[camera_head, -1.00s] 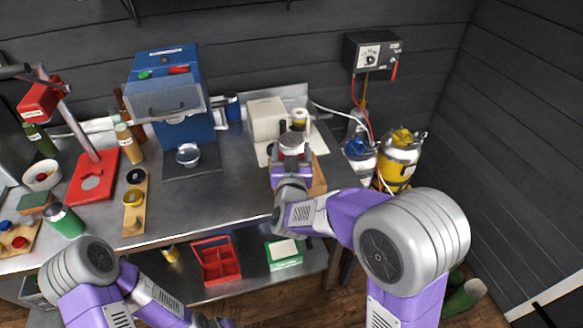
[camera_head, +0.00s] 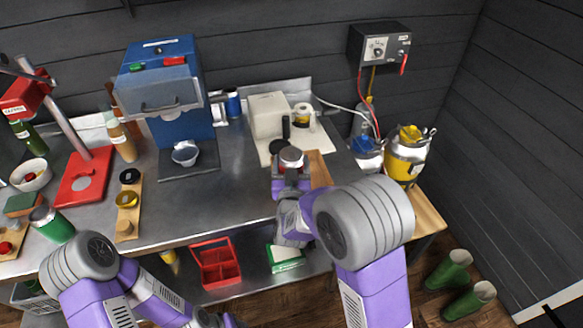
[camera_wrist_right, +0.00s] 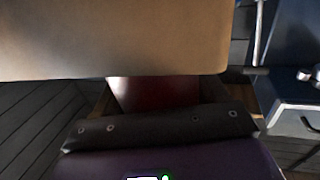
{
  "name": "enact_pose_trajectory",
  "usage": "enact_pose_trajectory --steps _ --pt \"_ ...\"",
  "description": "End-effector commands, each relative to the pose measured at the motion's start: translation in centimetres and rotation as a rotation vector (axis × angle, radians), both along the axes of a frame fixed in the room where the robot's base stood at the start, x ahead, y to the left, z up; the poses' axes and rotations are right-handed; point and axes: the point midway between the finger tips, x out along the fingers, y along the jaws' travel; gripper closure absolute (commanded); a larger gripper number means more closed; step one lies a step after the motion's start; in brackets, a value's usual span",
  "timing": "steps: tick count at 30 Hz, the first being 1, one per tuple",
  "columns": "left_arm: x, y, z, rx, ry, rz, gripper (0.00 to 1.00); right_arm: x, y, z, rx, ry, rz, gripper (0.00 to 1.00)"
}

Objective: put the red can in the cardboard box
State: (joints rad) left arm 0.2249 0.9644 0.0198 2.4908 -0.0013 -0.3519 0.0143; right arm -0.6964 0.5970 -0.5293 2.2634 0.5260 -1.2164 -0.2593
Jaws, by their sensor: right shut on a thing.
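My right gripper (camera_head: 291,172) is shut on the red can (camera_head: 291,155), over the right part of the steel bench. In the head view the can's round grey top shows between the fingers, and most of its side is hidden. In the right wrist view its dark red side (camera_wrist_right: 155,92) shows above a dark riveted finger. A large tan surface (camera_wrist_right: 110,40) fills the top of that view; I cannot tell what it is. A brown piece (camera_head: 319,168) lies just right of the gripper; I cannot tell whether it is the cardboard box. My left gripper is below the picture.
A white machine (camera_head: 267,115) stands behind the gripper, with a blue machine (camera_head: 163,90) to its left. A yellow canister (camera_head: 405,160) stands at the right. The middle bench (camera_head: 220,195) is clear. A red tray (camera_head: 215,263) and a green box (camera_head: 285,255) sit below.

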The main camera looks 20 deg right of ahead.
Motion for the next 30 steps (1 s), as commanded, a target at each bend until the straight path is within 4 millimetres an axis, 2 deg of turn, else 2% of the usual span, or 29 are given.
enact_pose_trajectory --steps 1,8,24,25,30 --pt "0.0 0.0 -0.3 0.0 0.0 0.0 0.5 0.0 0.0 -0.5 -0.001 -0.003 -0.001 0.73" --pt "0.0 0.0 -0.2 0.0 0.0 0.0 0.5 0.0 0.0 -0.3 0.002 -0.006 -0.001 0.73" --pt "0.0 0.0 -1.5 0.0 0.0 0.0 0.5 0.0 0.0 -1.5 0.001 -0.004 -0.001 0.73" --pt "0.0 0.0 -1.4 0.0 0.0 0.0 0.5 0.0 0.0 -1.6 0.001 -0.001 0.0 0.25" --pt "0.0 0.0 -1.4 0.0 0.0 0.0 0.5 0.0 0.0 -1.6 0.001 -0.001 0.0 0.03"
